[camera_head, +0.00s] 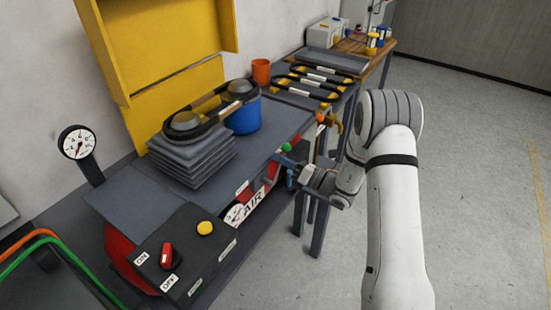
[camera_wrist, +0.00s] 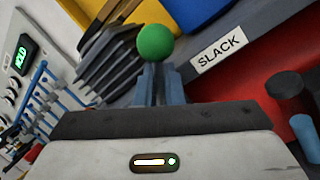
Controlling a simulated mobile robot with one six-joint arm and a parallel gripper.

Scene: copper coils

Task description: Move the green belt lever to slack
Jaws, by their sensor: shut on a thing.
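The green belt lever's ball knob (camera_head: 286,147) shows at the front edge of the grey bench. In the wrist view the green knob (camera_wrist: 155,43) stands just beyond my fingertips, left of a white plate (camera_wrist: 218,54) reading SLACK. My gripper (camera_head: 288,163) reaches the lever from the right. In the wrist view my gripper (camera_wrist: 158,82) has its two blue-grey fingers closed together just below the knob, shut on the lever. The lever's stem is hidden between the fingers.
A black control box (camera_head: 185,255) with a red switch and yellow button is at the front left. Stacked grey bellows (camera_head: 192,160) and a blue container (camera_head: 243,116) stand on the bench. An orange-tipped lever (camera_head: 320,118) lies behind my gripper. Open floor (camera_head: 480,200) is at right.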

